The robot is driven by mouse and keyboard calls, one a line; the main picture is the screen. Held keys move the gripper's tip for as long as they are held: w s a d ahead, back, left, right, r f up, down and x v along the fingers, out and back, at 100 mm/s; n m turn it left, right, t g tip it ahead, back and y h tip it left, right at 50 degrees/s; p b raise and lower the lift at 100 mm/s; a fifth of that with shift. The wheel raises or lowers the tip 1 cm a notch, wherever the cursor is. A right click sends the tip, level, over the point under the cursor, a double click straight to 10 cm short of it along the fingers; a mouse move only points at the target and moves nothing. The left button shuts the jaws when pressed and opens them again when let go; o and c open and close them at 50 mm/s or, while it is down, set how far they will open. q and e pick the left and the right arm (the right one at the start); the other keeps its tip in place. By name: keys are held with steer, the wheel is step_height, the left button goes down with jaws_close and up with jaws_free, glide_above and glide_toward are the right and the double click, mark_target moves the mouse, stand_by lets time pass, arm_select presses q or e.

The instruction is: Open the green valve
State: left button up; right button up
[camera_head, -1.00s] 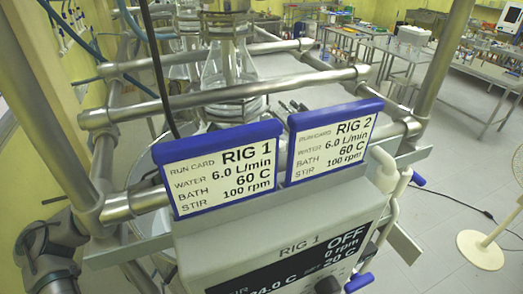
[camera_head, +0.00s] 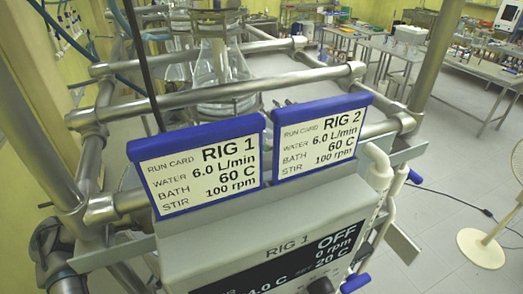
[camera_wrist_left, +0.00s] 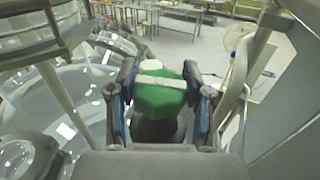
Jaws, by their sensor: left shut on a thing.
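The green valve (camera_wrist_left: 156,100) shows in the left wrist view as a green knob with a pale bar across its top. My left gripper (camera_wrist_left: 159,76) has one finger on each side of it and is shut on it. The dark base below the knob is partly hidden by the gripper's body. I cannot make out the green valve or the left gripper's fingertips in the head view. My right gripper is in neither view.
Two blue-framed run cards, RIG 1 (camera_head: 203,172) and RIG 2 (camera_head: 318,141), stand on the grey control box (camera_head: 285,250). Metal frame bars (camera_head: 250,92) and glass vessels (camera_head: 218,66) are behind it. Glassware (camera_wrist_left: 70,100) lies left of the gripper. Open floor (camera_head: 440,165) is at the right.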

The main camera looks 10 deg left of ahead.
arm_select(q)
steer(key=shift+f+n+t+y, duration=0.1)
steer(key=shift+n+t+y, duration=0.35)
steer(key=shift+y, duration=0.25)
steer(key=o, duration=1.1)
steer(key=shift+s, duration=0.1)
steer(key=shift+c, duration=0.2)
steer(key=shift+o, duration=0.6)
steer(key=shift+s+a+r, duration=0.2)
steer(key=shift+s+a, duration=0.05)
steer(key=shift+s, duration=0.05)
steer(key=shift+w+f, duration=0.1)
steer(key=shift+w, duration=0.2)
steer(key=shift+h, duration=0.3)
